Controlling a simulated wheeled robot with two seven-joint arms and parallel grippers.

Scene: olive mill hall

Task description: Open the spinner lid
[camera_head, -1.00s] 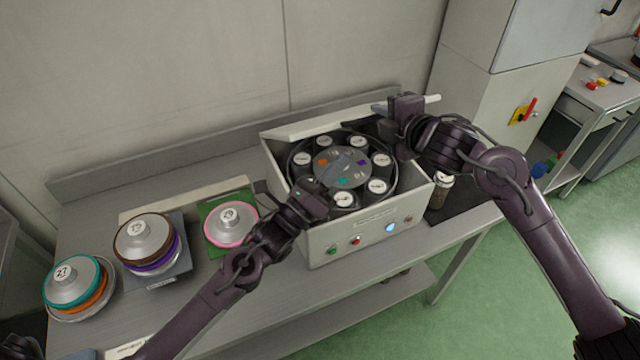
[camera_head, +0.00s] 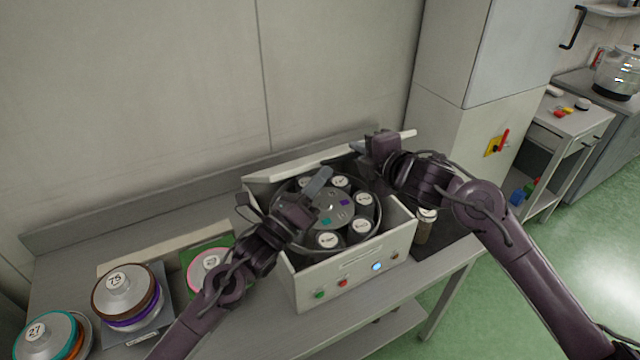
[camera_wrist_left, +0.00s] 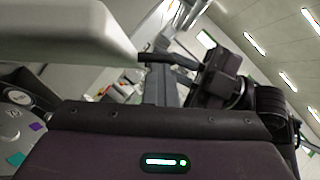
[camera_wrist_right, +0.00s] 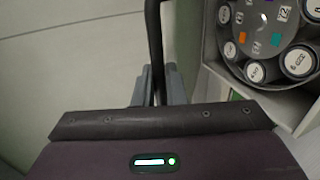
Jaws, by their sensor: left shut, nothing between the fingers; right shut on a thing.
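The spinner (camera_head: 350,265) is a white box on the bench with a rotor (camera_head: 330,208) and numbered cups showing inside. Its lid (camera_head: 290,165) stands raised at the back, seen nearly edge-on as a pale strip in the head view. My right gripper (camera_head: 362,147) is at the lid's right part, shut on a dark bar, apparently the lid handle (camera_wrist_right: 153,40). My left gripper (camera_head: 322,176) is shut and empty above the rotor, in front of the lid. The lid's pale edge (camera_wrist_left: 60,30) is close to its fingers in the left wrist view; contact cannot be told.
Numbered discs (camera_head: 125,290) stand on the bench at the left, with a pink-rimmed one (camera_head: 208,265) beside the spinner. A jar (camera_head: 426,225) stands right of the box. A tall cabinet (camera_head: 470,130) is behind right.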

